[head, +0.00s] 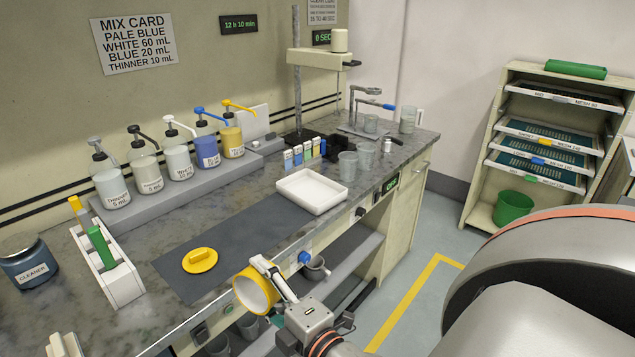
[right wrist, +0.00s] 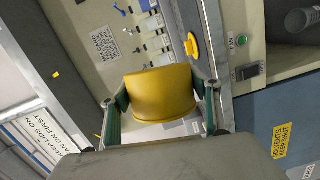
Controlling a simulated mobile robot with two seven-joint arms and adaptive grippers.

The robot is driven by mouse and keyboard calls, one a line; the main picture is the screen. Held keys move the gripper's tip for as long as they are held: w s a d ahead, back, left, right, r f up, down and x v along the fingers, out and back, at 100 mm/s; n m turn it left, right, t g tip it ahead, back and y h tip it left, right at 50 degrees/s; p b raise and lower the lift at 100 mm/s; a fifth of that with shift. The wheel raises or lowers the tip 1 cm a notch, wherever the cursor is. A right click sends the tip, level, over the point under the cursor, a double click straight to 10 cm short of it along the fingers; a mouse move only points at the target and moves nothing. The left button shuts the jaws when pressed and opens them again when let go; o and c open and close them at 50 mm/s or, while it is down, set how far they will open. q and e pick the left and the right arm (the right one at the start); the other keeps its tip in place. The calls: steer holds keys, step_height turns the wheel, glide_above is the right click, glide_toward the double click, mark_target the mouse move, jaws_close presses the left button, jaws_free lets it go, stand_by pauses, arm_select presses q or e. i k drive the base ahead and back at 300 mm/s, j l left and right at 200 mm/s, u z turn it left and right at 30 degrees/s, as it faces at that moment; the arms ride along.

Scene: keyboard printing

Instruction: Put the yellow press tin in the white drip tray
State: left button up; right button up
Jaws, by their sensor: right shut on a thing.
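The yellow press tin (head: 243,297) is in my right gripper (head: 270,278), near the bench's front edge. In the head view the tin is tipped, with its pale open end facing left. In the right wrist view the tin (right wrist: 162,93) sits between the two fingers of the gripper (right wrist: 158,97), which is shut on it. The white drip tray (head: 312,207) lies on the bench, up and to the right of the tin and apart from it; it looks empty. My left gripper is not in view.
A yellow lid (head: 200,261) lies on the dark mat (head: 255,232). Pump bottles (head: 180,165) stand on a raised ledge behind. Small bottles and clear cups (head: 347,166) stand close to the tray's far side. A white rack (head: 120,283) stands at the left.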

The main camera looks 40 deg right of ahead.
mark_target(318, 196)
steer(key=i+l, duration=0.1)
steer(key=l, duration=0.25)
steer(key=i+l, duration=0.1)
steer(key=l, duration=0.25)
steer(key=i+l, duration=0.15)
steer(key=l, duration=0.25)
steer(key=i+l+u, duration=0.1)
steer(key=l, duration=0.25)
